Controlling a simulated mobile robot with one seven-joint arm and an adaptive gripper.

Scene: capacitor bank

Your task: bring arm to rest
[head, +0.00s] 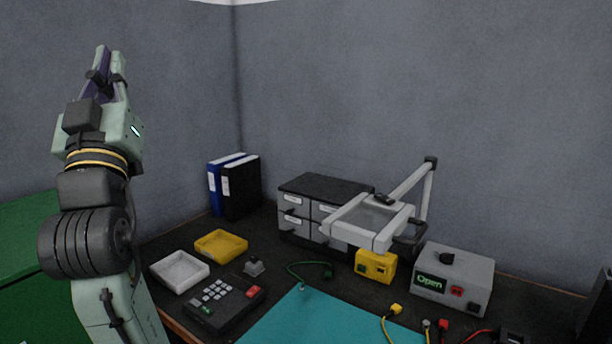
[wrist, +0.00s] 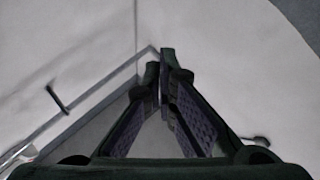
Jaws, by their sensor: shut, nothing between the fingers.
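My arm stands raised at the left of the head view, with my gripper (head: 110,52) pointing up in front of the bare wall. The fingers are together and nothing is between them. In the wrist view the two fingers of my gripper (wrist: 159,62) meet at their tips, with dark ribbed pads on their inner sides. My gripper is well above the bench and touches nothing.
The dark bench (head: 258,226) holds a white tray (head: 179,271), a yellow tray (head: 221,245), a keypad box (head: 226,306), drawers (head: 296,226), a grey box reading "Open" (head: 453,279) and a teal mat (head: 318,325). A green cabinet (head: 30,228) stands left. The space above the bench is mostly free.

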